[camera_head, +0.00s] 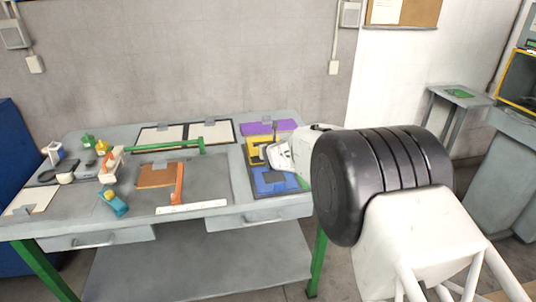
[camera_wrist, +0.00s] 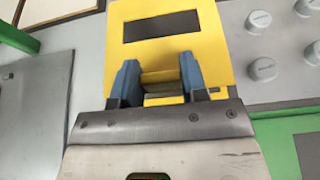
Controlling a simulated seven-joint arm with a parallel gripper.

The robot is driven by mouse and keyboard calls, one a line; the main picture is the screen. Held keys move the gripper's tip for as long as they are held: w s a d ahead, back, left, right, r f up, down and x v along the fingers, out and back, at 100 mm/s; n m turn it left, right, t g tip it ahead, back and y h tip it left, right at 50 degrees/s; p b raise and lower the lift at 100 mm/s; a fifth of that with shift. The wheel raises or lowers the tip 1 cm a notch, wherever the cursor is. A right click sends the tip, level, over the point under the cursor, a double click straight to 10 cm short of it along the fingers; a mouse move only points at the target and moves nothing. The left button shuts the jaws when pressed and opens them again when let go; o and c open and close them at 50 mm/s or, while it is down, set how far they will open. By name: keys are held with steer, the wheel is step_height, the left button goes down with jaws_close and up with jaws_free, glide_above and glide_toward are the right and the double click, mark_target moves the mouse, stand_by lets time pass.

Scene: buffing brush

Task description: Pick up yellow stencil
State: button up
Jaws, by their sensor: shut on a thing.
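The yellow stencil (camera_wrist: 205,47) is a flat yellow plate with a dark rectangular slot. It fills the upper middle of the wrist view. My gripper (camera_wrist: 158,78) has its two blue fingers shut on a narrow yellow part at the plate's near side. In the head view, the yellow stencil (camera_head: 254,142) shows at the right part of the workbench, between a purple and a blue piece. My white gripper body partly covers it there. I cannot tell whether the stencil is clear of the surface under it.
The purple piece (camera_head: 262,128) lies behind and the blue piece (camera_head: 270,186) in front. Round grey knobs (camera_wrist: 262,68) are close right of the stencil. Small bottles and tools crowd the bench's left end.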

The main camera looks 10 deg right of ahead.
steer(key=shift+s+a+r, duration=0.1)
steer(key=shift+s+r, duration=0.15)
steer(key=shift+s, duration=2.4)
steer(key=shift+s+a+r, duration=0.1)
steer(key=shift+s+r, duration=0.1)
steer(key=shift+s, duration=2.45)
steer(key=shift+s+a+r, duration=0.1)
steer(key=shift+s+r, duration=0.15)
steer(key=shift+s, duration=2.4)
